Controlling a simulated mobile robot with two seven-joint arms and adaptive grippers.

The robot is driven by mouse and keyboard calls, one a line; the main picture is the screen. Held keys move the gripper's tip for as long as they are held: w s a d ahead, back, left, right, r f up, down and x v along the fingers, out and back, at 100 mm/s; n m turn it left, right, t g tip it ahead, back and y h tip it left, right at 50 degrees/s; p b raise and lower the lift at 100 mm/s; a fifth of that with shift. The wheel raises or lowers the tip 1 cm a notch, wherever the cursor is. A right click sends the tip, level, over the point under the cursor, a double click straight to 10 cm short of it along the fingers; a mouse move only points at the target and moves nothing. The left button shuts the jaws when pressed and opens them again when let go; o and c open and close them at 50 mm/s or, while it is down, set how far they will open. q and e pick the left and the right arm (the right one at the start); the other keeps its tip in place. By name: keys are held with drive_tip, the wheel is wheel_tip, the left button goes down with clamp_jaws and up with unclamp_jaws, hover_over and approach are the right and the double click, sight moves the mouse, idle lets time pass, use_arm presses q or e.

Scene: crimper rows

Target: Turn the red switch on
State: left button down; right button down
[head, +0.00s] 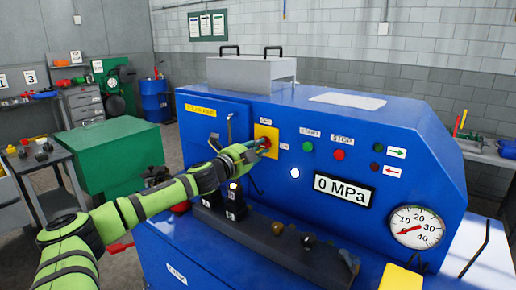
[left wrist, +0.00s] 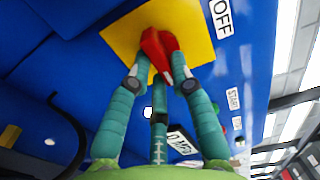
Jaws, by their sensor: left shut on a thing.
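The red switch (left wrist: 157,48) sits on a yellow square plate (left wrist: 196,20) on the blue machine's sloped front. It also shows small in the head view (head: 267,143), partly covered by my fingers. My left gripper (head: 257,148) reaches it from the left; in the left wrist view its teal fingers (left wrist: 160,80) are shut around the switch's handle. A white label (left wrist: 221,17) reading OFF lies beside the plate in the left wrist view. In the head view a small label (head: 266,121) stands above the plate, too small to read surely. My right gripper is not in view.
Right of the switch are a green button (head: 306,146), a red button (head: 339,155), a "0 MPa" display (head: 343,189) and a round gauge (head: 417,227). A dark ledge (head: 270,246) with several knobs runs below. A green cabinet (head: 110,150) stands at left.

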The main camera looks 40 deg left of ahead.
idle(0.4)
use_arm(q)
drive_tip(key=c, duration=1.1)
unclamp_jaws()
drive_tip(key=shift+s, duration=0.15)
drive_tip(key=shift+s+d, duration=0.25)
drive_tip(key=shift+s, duration=1.55)
drive_tip(key=shift+s+d, duration=0.2)
drive_tip(key=shift+s, duration=1.6)
